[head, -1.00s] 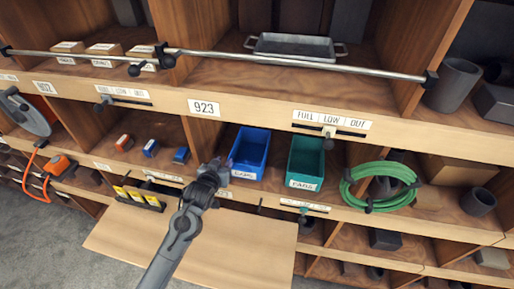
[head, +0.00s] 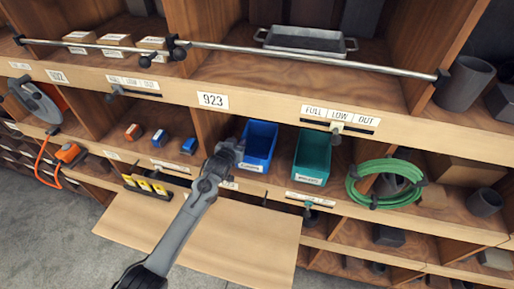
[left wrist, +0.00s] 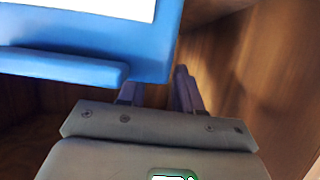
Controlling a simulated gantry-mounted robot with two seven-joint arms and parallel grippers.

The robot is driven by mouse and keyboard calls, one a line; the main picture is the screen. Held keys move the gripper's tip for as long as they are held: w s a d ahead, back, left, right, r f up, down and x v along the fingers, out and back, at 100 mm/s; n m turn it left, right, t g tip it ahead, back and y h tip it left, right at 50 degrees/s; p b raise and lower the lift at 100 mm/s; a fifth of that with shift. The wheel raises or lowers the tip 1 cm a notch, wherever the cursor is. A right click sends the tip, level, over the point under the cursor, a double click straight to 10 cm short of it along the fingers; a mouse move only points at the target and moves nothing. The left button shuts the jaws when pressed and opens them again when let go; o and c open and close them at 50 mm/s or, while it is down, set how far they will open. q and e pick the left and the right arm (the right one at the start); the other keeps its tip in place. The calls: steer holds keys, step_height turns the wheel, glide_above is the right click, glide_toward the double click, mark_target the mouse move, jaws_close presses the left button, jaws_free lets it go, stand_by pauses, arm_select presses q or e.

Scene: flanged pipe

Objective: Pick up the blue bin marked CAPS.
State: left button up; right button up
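The blue bin (head: 259,145) stands in a middle-shelf cubby in the head view, with a white front label too blurred to read. Its blue side (left wrist: 60,60) and part of a white label fill the upper left of the left wrist view. My left gripper (head: 236,147) is at the bin's left front edge. In the left wrist view its two fingers (left wrist: 160,92) are apart, so it is open. One finger is partly hidden behind the bin's edge; the other lies beside the bin. I cannot tell whether they touch it. My right gripper is not in view.
A green bin (head: 312,155) stands just right of the blue one. A wooden divider (head: 211,133) rises close on the left. A coiled green hose (head: 385,184) hangs further right. A shelf board (head: 212,101) marked 923 runs above; a wooden panel (head: 240,228) juts out below.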

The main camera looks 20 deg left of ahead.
arm_select(q)
steer(key=shift+x, duration=0.8)
jaws_close()
stand_by(1.0)
